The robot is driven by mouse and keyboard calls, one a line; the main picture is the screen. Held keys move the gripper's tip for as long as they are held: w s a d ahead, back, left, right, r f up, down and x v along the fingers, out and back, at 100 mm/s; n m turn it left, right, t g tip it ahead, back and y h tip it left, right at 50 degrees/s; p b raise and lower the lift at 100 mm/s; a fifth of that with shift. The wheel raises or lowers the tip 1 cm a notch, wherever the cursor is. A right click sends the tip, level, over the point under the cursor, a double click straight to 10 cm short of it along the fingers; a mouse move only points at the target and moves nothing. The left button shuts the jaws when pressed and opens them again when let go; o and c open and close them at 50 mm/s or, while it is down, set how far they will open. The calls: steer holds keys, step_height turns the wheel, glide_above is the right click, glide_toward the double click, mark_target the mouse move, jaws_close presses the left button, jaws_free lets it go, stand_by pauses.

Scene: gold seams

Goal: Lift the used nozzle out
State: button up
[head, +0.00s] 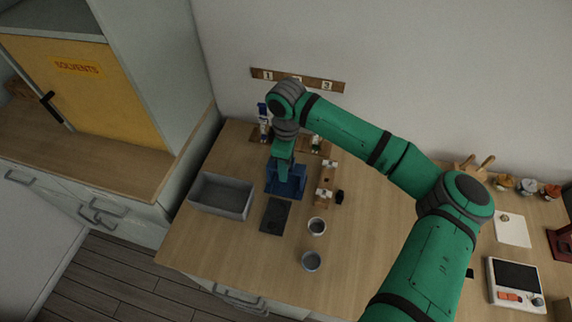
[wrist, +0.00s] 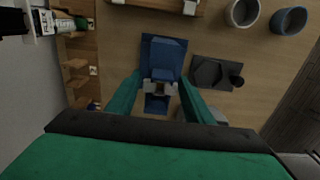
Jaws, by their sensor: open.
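A blue fixture (head: 291,186) stands on the wooden bench below my gripper, and it also shows in the wrist view (wrist: 166,58). A small pale grey piece (wrist: 158,87) sits across the middle of the fixture. It may be the used nozzle, but it is too small and dark to tell. My gripper (wrist: 158,98) is open, with one green finger on each side of the fixture and the grey piece between them. I see no contact. In the head view my gripper (head: 282,160) is directly above the fixture and hides part of it.
A grey bin (head: 221,209) stands left of the fixture. A dark mat (head: 275,215) lies in front, with a black knob on it in the wrist view (wrist: 237,81). A wooden rack (head: 326,183) is close on the right.

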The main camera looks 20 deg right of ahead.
steer(key=c, duration=0.6)
steer(key=shift+r, duration=4.25)
